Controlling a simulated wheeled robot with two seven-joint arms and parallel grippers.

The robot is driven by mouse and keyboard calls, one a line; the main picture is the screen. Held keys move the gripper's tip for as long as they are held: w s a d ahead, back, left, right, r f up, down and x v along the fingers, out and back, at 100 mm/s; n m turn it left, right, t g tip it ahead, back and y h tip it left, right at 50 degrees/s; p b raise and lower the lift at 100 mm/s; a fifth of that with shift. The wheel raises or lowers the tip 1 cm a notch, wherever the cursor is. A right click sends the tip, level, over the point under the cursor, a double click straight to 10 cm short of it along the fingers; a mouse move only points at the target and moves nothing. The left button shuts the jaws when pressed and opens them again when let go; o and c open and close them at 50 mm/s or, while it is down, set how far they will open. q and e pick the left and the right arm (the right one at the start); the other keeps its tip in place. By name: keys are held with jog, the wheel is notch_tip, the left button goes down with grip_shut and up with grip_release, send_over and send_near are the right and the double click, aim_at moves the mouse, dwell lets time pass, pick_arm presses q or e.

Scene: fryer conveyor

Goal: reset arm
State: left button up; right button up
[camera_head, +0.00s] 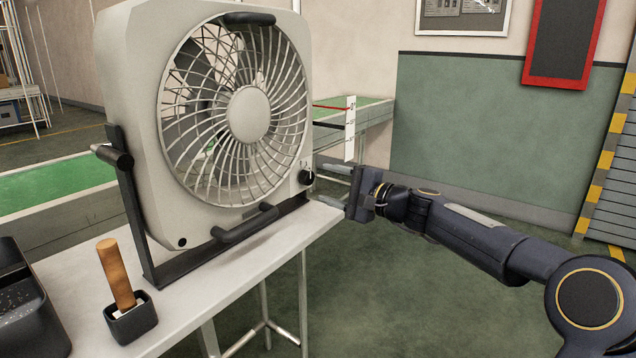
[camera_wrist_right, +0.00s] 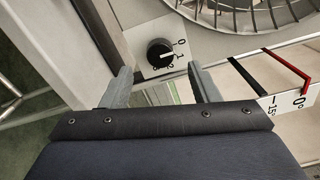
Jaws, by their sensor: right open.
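My right gripper (camera_head: 331,185) reaches in from the right in the head view and stands just beside the fan's lower right corner. In the right wrist view its two fingers (camera_wrist_right: 160,76) are apart with nothing between them. A large white fan (camera_head: 120,70) with a round grille stands on a white table. Its black control knob (camera_head: 306,177) shows at the lower right of its front. In the right wrist view the knob (camera_wrist_right: 159,52) sits just beyond the fingertips, and the fingers do not appear to touch it. My left gripper is not in view.
The white table (camera_head: 200,300) holds a small black cup (camera_head: 132,322) with a brown stick (camera_head: 115,273) and a black bin (camera_head: 35,325) at the left. A green conveyor (camera_head: 60,180) runs behind the fan. A white marked plate (camera_head: 350,130) stands near my gripper. Floor at right is clear.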

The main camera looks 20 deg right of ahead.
jog(key=shift+v, duration=1.25)
jog(key=s+a+f+n+g+h, duration=0.1)
jog(key=s+a+f+n+g, duration=0.25)
jog(key=s, duration=0.55)
jog(key=s+a+f+n+g+h, duration=0.1)
jog(key=s+a+f+n+g, duration=0.2)
jog(key=s, duration=0.5)
jog(key=s+d+f+n+g+h, duration=0.1)
jog(key=s+f+n+h, duration=0.2)
jog(key=s+f, duration=0.65)
jog(key=s+d+f+n+g+h, duration=0.15)
jog(key=s+f, duration=0.35)
jog(key=s, duration=0.9)
notch_tip(320, 180, up, 30)
jog(key=p, duration=3)
jog(key=shift+w+n+h+p, duration=0.3)
jog(key=shift+h+p, duration=0.05)
